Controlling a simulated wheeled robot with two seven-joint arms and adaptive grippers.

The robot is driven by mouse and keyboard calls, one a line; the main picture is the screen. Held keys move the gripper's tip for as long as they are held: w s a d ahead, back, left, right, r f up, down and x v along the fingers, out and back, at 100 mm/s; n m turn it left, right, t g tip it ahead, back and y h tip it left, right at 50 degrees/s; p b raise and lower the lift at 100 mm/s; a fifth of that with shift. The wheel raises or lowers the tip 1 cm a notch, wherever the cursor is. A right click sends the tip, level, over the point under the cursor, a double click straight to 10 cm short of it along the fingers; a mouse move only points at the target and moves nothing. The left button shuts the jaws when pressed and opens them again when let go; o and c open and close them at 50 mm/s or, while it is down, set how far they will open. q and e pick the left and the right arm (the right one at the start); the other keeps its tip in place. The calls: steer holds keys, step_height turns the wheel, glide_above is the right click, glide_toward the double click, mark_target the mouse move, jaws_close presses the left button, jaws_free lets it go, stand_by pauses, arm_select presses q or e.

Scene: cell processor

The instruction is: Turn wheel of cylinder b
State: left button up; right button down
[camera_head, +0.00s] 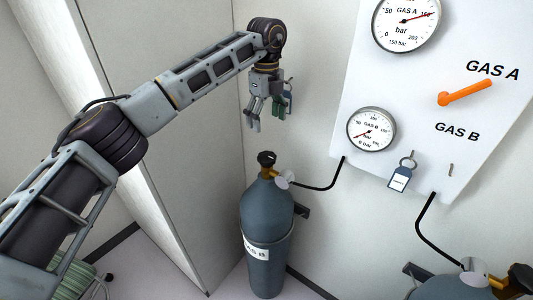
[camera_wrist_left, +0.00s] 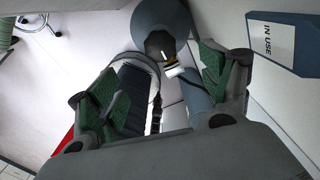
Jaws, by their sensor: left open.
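Cylinder B (camera_head: 265,215) is a blue-grey gas bottle with a "GAS B" label, standing upright near the corner. Its dark wheel (camera_head: 266,158) sits on top above a brass-coloured valve. My left gripper (camera_head: 266,118) points down, open and empty, above the wheel and apart from it. In the left wrist view, the wheel (camera_wrist_left: 160,44) shows beyond and between the open green-padded fingers (camera_wrist_left: 160,66), with the cylinder's rounded shoulder (camera_wrist_left: 162,14) behind it. My right gripper is in neither view.
A wall panel (camera_head: 425,165) carries two gauges, an orange lever (camera_head: 465,93) and a hanging tag (camera_head: 400,178). Another tag, reading "IN USE" (camera_wrist_left: 268,62), is beside my left gripper. A black hose (camera_head: 320,188) runs right from cylinder B. A second cylinder (camera_head: 448,288) stands lower right.

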mark_target(266, 155)
arm_select(q)
step_height(266, 155, down, 13)
steer(key=shift+f+p, duration=0.15)
steer(key=shift+p, duration=0.8)
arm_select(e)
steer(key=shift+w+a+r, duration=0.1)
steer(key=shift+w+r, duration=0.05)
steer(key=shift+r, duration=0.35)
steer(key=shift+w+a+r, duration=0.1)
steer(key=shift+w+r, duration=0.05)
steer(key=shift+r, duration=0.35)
arm_select(q)
steer(key=shift+c, duration=0.4)
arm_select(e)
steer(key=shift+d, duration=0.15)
arm_select(q)
steer(key=c, duration=0.9)
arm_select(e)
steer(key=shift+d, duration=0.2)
